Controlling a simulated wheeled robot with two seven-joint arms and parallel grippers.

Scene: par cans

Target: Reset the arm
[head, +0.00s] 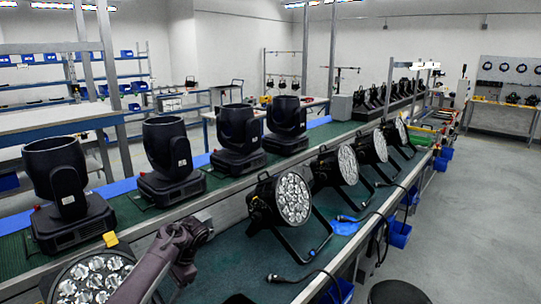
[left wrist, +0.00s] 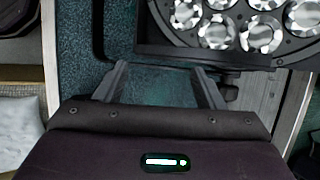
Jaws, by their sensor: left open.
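My left arm (head: 165,262) rises from the bottom edge in the head view, just right of the nearest par can (head: 95,278). I cannot make out its fingers clearly there. In the left wrist view my left gripper (left wrist: 160,69) is open, its two fingers apart with only the green mat showing between them. The face of a par can (left wrist: 235,25), with several round lenses, is just beyond the fingers at upper right in that view. I cannot tell whether a finger touches its frame. My right gripper is not in view.
More par cans (head: 292,200) stand in a row along the green bench (head: 235,280), with loose black cables near its right edge. Black moving-head lights (head: 68,190) line the raised shelf behind. Blue bins (head: 400,234) hang on the right side.

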